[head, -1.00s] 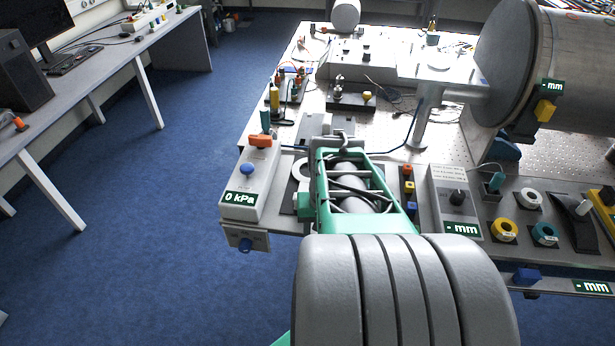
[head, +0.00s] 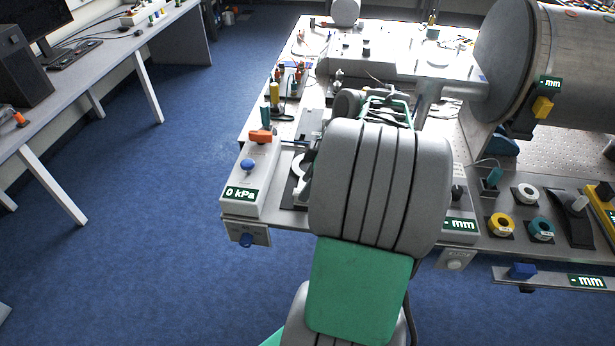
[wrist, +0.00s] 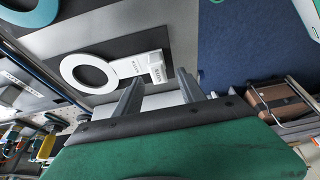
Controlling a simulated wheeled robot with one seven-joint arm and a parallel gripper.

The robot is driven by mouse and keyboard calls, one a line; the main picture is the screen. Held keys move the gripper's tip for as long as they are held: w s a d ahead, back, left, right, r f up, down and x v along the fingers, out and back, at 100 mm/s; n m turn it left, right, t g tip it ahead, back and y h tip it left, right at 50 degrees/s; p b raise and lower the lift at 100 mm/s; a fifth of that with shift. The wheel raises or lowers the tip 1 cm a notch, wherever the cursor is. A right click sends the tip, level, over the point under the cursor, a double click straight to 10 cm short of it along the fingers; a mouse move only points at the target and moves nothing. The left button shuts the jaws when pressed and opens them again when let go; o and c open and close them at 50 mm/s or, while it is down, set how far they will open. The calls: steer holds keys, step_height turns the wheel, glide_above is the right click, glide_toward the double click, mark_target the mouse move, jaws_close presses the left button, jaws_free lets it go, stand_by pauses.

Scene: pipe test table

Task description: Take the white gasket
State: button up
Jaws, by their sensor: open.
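The white gasket (wrist: 88,73) is a flat ring with a white labelled tab (wrist: 143,66), lying on a dark patch of the grey surface in the wrist view. In the head view part of the white ring (head: 298,165) shows just right of the 0 kPa box, the rest hidden by my arm. My gripper (wrist: 159,80) is open, its two fingers apart. In the wrist picture the fingertips lie just below and right of the tab. I cannot tell whether they touch it. Nothing is seen held between the fingers.
The 0 kPa box (head: 250,180) with orange and blue knobs stands close left of the ring. A "- mm" box (head: 459,223) is right of my arm. Yellow (head: 501,224), white and teal rings sit farther right. Blue floor (head: 150,230) lies open left of the table.

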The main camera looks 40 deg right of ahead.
steer(key=x, duration=0.4)
steer(key=shift+d+f+p, duration=0.1)
steer(key=shift+f+p, duration=0.05)
steer(key=shift+p, duration=0.15)
steer(key=shift+c, duration=0.2)
jaws_close()
